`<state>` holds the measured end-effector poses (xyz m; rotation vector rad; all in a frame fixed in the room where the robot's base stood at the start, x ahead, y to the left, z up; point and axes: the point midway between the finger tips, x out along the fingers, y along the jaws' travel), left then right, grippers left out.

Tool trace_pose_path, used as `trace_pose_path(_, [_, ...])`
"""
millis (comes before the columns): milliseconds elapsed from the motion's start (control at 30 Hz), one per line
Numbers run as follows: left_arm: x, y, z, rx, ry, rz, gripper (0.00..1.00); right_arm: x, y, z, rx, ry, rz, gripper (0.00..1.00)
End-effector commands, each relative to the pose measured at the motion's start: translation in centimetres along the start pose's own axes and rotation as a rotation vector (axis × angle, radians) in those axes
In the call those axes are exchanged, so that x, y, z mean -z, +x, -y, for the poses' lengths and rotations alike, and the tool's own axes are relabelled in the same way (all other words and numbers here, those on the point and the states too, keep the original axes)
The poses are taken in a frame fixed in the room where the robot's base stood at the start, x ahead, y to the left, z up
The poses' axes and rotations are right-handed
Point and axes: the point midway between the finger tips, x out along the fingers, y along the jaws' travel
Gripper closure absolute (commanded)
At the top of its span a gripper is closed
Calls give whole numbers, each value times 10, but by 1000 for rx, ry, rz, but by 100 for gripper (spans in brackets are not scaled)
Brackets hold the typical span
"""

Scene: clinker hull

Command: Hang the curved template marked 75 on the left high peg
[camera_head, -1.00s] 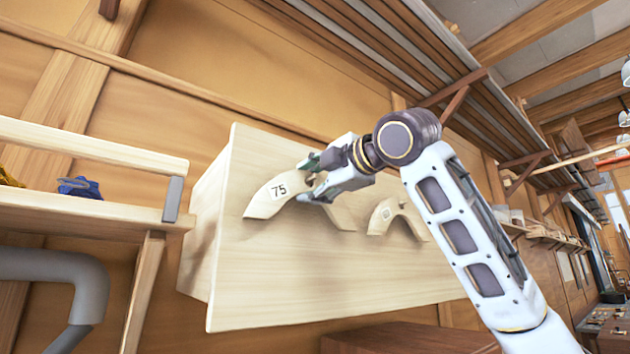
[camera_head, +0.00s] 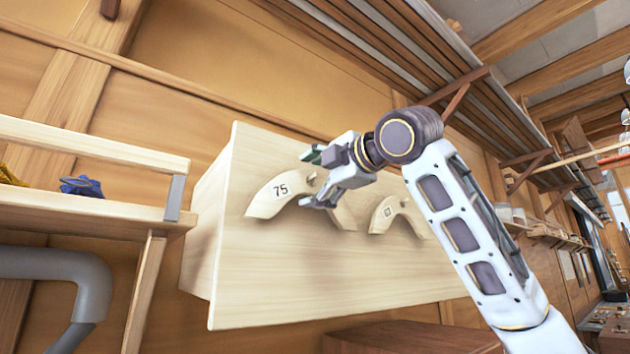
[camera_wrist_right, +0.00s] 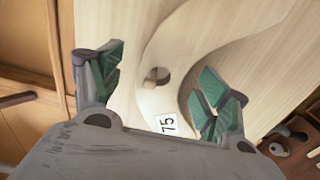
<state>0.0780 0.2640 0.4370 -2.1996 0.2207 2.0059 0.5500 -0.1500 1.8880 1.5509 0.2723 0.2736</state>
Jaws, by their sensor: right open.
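The curved template marked 75 (camera_head: 265,198) is a pale wooden arch on the upright pale board (camera_head: 300,270), at its left. In the right wrist view the template (camera_wrist_right: 182,45) has a round hole with a wooden peg (camera_wrist_right: 155,77) showing in it; the peg (camera_head: 311,179) also shows in the head view. My right gripper (camera_head: 314,180) is open at the crown of the arch. In the wrist view its green-padded fingertips (camera_wrist_right: 163,84) stand on either side of the hole, with nothing clamped between them. My left gripper is not in view.
A second, smaller curved template (camera_head: 388,212) hangs to the right on the same board. A wooden shelf (camera_head: 90,212) with a blue object (camera_head: 82,186) stands at left, above a grey pipe (camera_head: 60,268). Slatted racks run overhead.

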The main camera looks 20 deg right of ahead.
Motion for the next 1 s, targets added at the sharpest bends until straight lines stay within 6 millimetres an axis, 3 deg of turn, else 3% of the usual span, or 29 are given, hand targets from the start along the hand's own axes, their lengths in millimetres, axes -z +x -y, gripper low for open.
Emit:
trace_pose_path(367, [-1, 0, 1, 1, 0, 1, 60, 0, -12, 0, -1, 0, 0, 24])
trace_pose_path(1000, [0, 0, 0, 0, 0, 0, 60, 0, -99, 0, -2, -1, 1, 24])
